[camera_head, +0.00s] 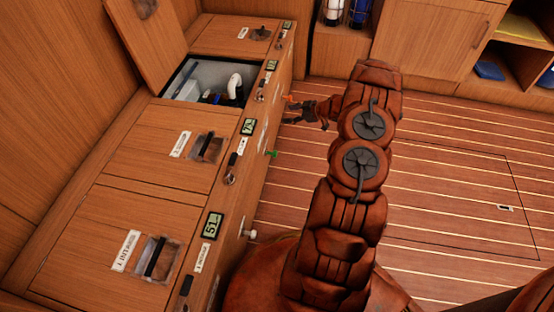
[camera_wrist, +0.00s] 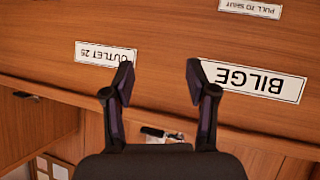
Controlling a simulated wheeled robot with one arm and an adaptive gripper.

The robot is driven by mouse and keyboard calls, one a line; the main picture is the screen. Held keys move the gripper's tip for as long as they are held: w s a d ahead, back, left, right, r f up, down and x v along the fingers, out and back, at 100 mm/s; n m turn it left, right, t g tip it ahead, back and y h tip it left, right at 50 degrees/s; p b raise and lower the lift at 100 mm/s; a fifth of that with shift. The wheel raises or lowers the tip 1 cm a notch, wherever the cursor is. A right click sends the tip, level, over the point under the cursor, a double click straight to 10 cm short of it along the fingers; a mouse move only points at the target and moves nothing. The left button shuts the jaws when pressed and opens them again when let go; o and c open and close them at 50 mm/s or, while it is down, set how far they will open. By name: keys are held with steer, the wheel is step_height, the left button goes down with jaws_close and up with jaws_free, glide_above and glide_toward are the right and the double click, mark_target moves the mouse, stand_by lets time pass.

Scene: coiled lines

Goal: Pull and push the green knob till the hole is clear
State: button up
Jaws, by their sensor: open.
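The green knob (camera_head: 272,154) sticks out from the front face of the wooden locker, below the second lid from the front, in the head view. It does not show in the wrist view. My gripper (camera_head: 296,112) is beyond the knob, close to the locker front near the open compartment. In the wrist view my gripper (camera_wrist: 159,72) has its two fingers apart with nothing between them, facing a wooden panel. That panel carries upside-down labels: OUTLET 25 (camera_wrist: 105,53), BILGE (camera_wrist: 252,81) and PULL TO SHUT (camera_wrist: 250,8). I cannot make out the hole.
The open compartment (camera_head: 181,78) holds a white pipe (camera_head: 234,85) and blue parts, its lid (camera_head: 150,40) raised. A white knob (camera_head: 250,234) sits nearer on the locker front. Small displays (camera_head: 213,225) line its top edge. The striped floor (camera_head: 450,160) is clear at right.

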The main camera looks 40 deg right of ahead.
steer(key=s+a+f+y+b, duration=0.4)
steer(key=s+f, duration=0.4)
steer(key=f, duration=0.3)
steer(key=s+f+b+x, duration=0.1)
steer(key=b+x, duration=0.1)
steer(key=x, duration=0.6)
steer(key=shift+a+n+b, duration=0.3)
steer(key=shift+n+b, duration=0.1)
steer(key=shift+c, duration=0.3)
jaws_close()
